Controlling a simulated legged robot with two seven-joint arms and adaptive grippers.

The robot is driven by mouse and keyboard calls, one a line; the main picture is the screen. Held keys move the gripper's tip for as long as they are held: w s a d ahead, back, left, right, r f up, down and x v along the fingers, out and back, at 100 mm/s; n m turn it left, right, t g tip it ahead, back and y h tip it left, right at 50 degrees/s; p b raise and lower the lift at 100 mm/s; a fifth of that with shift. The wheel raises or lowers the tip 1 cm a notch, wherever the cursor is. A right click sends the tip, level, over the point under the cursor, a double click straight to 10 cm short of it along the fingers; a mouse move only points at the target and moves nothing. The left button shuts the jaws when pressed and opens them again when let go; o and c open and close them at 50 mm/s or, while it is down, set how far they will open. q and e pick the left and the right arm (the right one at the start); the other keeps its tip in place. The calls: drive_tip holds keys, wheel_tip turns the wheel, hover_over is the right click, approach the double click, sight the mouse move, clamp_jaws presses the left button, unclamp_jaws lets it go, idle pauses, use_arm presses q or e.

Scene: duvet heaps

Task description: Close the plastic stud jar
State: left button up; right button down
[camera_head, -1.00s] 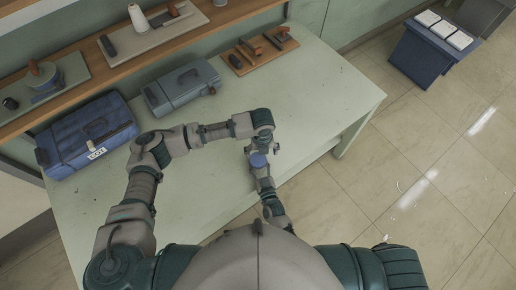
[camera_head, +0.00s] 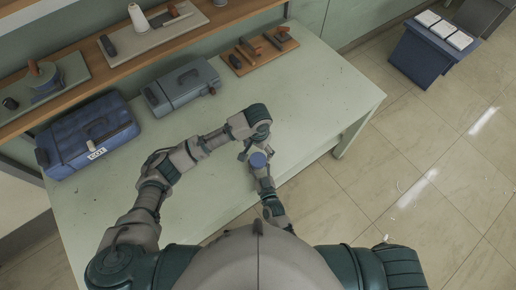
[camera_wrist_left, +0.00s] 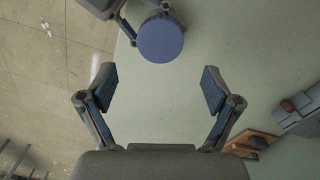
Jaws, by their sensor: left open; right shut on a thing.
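The jar body below is hidden, so I cannot tell how the lid sits. My right gripper (camera_wrist_left: 140,22) is shut on the jar, holding it from the side. My left gripper (camera_wrist_left: 157,84) is open and empty, its two fingers apart, with the disc ahead of it and not between the fingers.
The green table (camera_head: 310,95) is mostly clear. A blue case (camera_head: 88,135) and a grey case (camera_head: 182,88) stand at its back left. A wooden board with tools (camera_head: 260,50) lies at the back. A shelf (camera_head: 100,65) runs behind. Tiled floor lies right.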

sight(258, 159)
use_arm(q)
drive_tip(key=shift+n, duration=0.3)
drive_tip(key=shift+f, duration=4)
drive_tip(key=c, duration=1.2)
drive_tip(key=m, duration=0.5)
drive_tip(key=shift+a, duration=0.1)
drive_tip(key=o, duration=1.3)
